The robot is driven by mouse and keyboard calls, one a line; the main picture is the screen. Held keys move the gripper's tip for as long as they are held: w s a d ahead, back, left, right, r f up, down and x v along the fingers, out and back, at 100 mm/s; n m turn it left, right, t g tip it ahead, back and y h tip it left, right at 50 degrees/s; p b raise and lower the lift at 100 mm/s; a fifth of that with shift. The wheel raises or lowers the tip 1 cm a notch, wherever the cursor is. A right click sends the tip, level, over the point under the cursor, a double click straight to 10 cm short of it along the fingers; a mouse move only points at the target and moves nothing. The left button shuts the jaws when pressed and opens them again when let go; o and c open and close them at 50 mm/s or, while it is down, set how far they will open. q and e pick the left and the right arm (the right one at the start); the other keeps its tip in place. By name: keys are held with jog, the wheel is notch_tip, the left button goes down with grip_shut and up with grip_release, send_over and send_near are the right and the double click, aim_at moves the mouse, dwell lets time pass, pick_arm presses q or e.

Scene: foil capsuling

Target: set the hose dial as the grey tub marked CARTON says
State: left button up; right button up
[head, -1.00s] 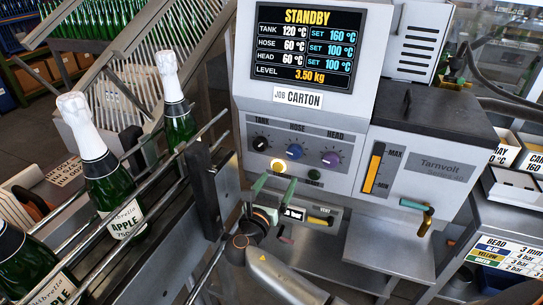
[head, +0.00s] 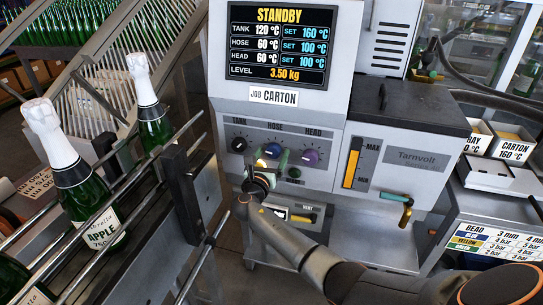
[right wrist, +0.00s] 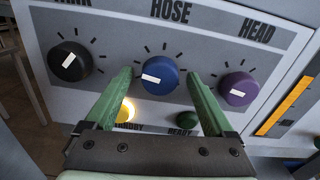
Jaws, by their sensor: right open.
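The blue hose dial (head: 272,151) is on the melter's grey front panel, between the black tank dial and the purple head dial. In the right wrist view the hose dial (right wrist: 163,70) has a white mark on its left part. My right gripper (right wrist: 160,82) is open, its green fingers either side of the hose dial with gaps showing; I cannot tell if they reach its depth. The grey tub (head: 513,147) at the right reads CARTON 160 °C. My left gripper is not in view.
The screen (head: 281,45) reads STANDBY, hose 60 °C, set 100 °C. The job card (head: 274,96) reads CARTON. The tank dial (right wrist: 69,61) and head dial (right wrist: 238,88) flank the fingers. A lit yellow button (right wrist: 126,111) is below. Bottles (head: 85,190) on rails stand left.

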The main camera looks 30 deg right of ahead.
jog(key=c, duration=1.4)
